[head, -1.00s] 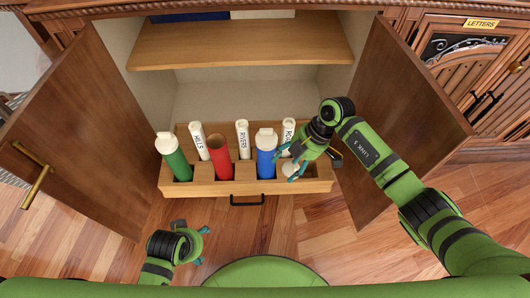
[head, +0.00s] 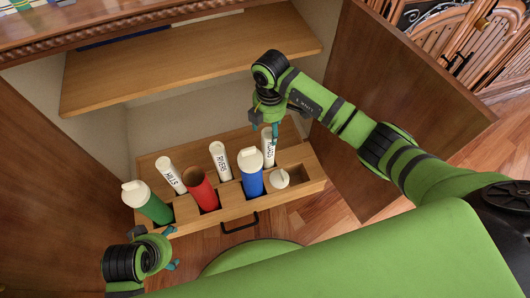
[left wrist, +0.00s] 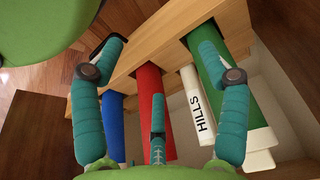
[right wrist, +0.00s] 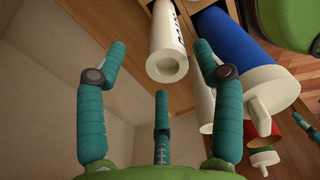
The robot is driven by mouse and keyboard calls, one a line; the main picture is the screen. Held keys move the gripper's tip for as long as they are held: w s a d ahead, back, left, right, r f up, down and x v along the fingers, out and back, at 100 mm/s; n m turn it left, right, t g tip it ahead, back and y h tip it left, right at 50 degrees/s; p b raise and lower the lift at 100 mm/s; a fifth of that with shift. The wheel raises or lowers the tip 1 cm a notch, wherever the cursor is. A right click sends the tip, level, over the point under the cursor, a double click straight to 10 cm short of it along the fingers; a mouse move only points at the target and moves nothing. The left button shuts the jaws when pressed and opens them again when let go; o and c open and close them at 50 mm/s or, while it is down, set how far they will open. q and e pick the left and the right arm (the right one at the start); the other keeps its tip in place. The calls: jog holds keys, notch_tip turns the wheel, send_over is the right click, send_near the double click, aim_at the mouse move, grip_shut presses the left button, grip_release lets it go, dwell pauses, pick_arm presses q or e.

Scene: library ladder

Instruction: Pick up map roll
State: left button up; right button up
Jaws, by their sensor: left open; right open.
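White map rolls with black lettering stand in the wooden rack (head: 245,208): HILLS (head: 170,175), RIVERS (head: 220,160) and a right-hand one (head: 268,146) whose label is partly hidden. My right gripper (head: 276,130) is open at the top of the right-hand roll. In the right wrist view that roll's hollow end (right wrist: 168,66) lies between and just beyond the open fingers, with no grip visible. My left gripper (head: 170,248) is open and empty in front of the rack's left end. The left wrist view shows the HILLS roll (left wrist: 197,105) beyond its fingers.
The rack also holds a white-capped green tube (head: 152,207), an open red tube (head: 200,190) and a white-capped blue tube (head: 250,175). A loose white cap (head: 281,178) lies at its right. A shelf (head: 190,62) is above; an open cabinet door (head: 400,105) is on the right.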

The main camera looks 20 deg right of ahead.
jog(key=b, duration=0.2)
send_over(268, 156)
jog(key=w, duration=0.2)
jog(key=f, duration=0.4)
jog(key=shift+s+d+f, duration=0.1)
jog(key=shift+d+f, duration=0.25)
jog(key=shift+f, duration=0.35)
pick_arm(q)
jog(key=shift+t, duration=0.5)
notch_tip(268, 156, up, 4)
jog(key=shift+r, duration=0.25)
pick_arm(e)
jog(key=c, duration=1.4)
